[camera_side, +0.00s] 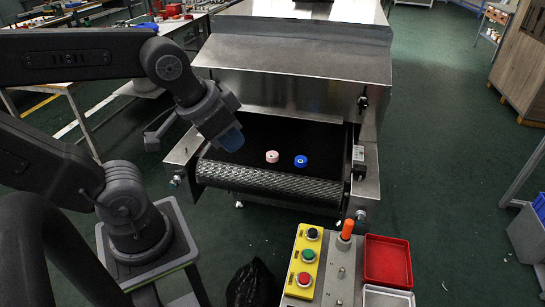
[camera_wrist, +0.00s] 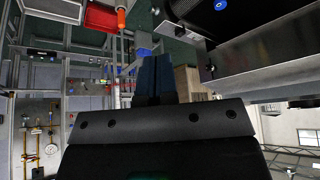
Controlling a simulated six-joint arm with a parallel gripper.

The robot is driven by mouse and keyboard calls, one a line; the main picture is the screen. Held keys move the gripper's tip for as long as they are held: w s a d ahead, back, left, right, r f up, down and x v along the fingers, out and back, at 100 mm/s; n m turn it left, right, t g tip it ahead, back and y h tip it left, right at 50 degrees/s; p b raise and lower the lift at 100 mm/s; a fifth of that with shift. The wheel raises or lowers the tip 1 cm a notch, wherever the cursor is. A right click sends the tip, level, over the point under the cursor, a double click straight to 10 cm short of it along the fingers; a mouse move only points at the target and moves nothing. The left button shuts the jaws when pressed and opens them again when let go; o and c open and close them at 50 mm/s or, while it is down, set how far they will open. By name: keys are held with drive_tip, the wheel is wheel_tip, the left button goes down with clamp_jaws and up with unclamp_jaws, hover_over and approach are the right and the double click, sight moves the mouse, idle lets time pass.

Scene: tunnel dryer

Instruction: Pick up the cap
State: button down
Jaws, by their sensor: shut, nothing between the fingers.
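Two small round pieces lie on the black conveyor belt (camera_side: 265,135) at the dryer's mouth: a pink one (camera_side: 272,157) and a blue one (camera_side: 301,161) with a pale centre, to its right. Either could be the cap; I cannot tell which. The blue piece also shows at the top edge of the wrist view (camera_wrist: 221,4). My gripper (camera_side: 234,142) is to the left of both pieces, above the belt and apart from them. In the wrist view its blue fingers (camera_wrist: 154,75) are shut together and empty.
The steel dryer hood (camera_side: 290,75) rises behind the belt, with metal side rails (camera_side: 365,170). In front stand a yellow button box (camera_side: 305,260), an orange-topped post (camera_side: 347,230) and a red tray (camera_side: 387,261). The belt around the pieces is clear.

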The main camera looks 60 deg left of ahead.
drive_tip(key=c, duration=1.9)
unclamp_jaws()
drive_tip(key=o, duration=1.4)
drive_tip(key=shift+o, duration=0.2)
drive_tip(key=n+g+y, duration=0.4)
drive_tip(key=n, duration=1)
hover_over(272, 154)
drive_tip(key=d, duration=0.3)
drive_tip(key=f, duration=1.7)
drive_tip(key=s+f, duration=0.1)
drive_tip(key=f, duration=0.7)
drive_tip(key=shift+a+f, duration=0.1)
drive_tip(key=shift+f, duration=0.05)
drive_tip(key=shift+a+x, duration=0.1)
drive_tip(key=shift+x, duration=1.4)
drive_tip(key=shift+a+x, duration=0.15)
drive_tip(key=shift+x, duration=1.35)
